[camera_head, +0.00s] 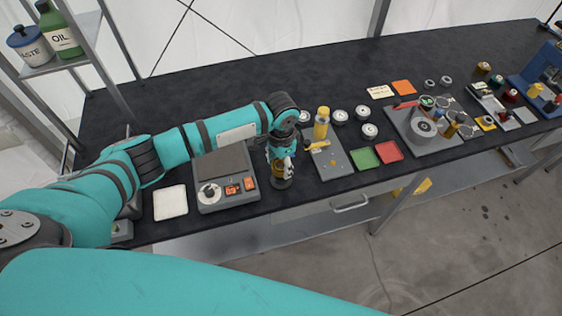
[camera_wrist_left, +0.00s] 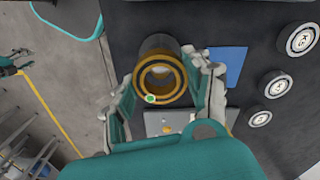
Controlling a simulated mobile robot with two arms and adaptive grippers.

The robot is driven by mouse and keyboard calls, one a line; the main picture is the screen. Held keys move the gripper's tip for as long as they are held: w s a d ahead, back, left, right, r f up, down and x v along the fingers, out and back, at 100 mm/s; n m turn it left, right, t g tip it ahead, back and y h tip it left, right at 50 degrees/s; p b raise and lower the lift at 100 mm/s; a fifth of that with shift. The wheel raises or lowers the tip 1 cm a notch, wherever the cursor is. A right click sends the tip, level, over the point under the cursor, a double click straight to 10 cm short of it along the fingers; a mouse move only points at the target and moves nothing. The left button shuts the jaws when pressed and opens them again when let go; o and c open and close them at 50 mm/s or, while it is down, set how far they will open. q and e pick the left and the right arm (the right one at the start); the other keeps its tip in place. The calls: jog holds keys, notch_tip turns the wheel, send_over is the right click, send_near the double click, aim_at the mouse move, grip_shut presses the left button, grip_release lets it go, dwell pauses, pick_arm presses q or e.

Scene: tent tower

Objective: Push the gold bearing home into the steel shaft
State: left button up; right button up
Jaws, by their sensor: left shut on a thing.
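My left gripper (camera_head: 281,166) reaches down at the front edge of the black bench. It is shut on the gold bearing (camera_head: 278,169); in the left wrist view the gold bearing (camera_wrist_left: 170,91) is a ring between the two fingers. The steel shaft (camera_head: 281,183) is a dark upright cylinder directly under the gripper. In the left wrist view the steel shaft (camera_wrist_left: 158,43) shows behind the bearing, roughly in line with it. I cannot tell how deep the bearing sits.
A grey device (camera_head: 224,176) stands close left of the gripper, with a white tray (camera_head: 171,202) beyond it. Green (camera_head: 364,157) and red (camera_head: 389,151) squares lie farther right. The back of the bench is clear.

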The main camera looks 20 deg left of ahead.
pick_arm(q)
jog(key=shift+f+b, duration=0.5)
jog(key=shift+f, duration=0.8)
jog(key=o, duration=1.3)
notch_tip(320, 180, up, 12)
